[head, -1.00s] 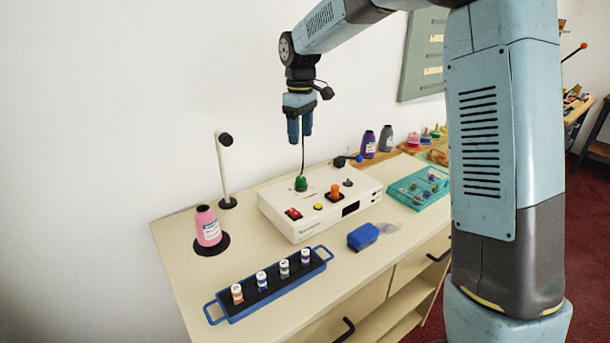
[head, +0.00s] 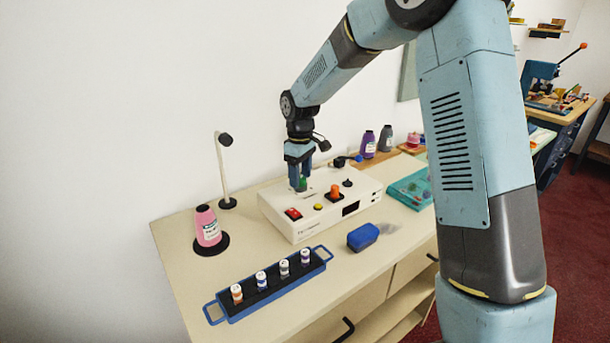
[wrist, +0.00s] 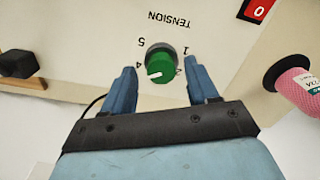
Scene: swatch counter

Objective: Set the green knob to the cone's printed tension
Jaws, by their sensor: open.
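The green knob (wrist: 160,66) sits on the white control box (head: 285,222), under the printed word TENSION in the wrist view. The digits 1, 2, 4 and 5 show around it; the rest of the scale is hidden. Its white pointer mark lies toward the lower left, near the 4 side. My gripper (wrist: 163,82) is open, with one finger on each side of the knob; I cannot tell whether they touch it. In the head view the knob (head: 302,184) shows between the fingers. The pink cone (head: 207,228) stands at the left on a black base; its label is too small to read.
A red switch (head: 293,214), a yellow button (head: 318,207) and an orange knob (head: 336,191) are on the box. A blue block (head: 363,237) and a teal tray (head: 412,190) are at right.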

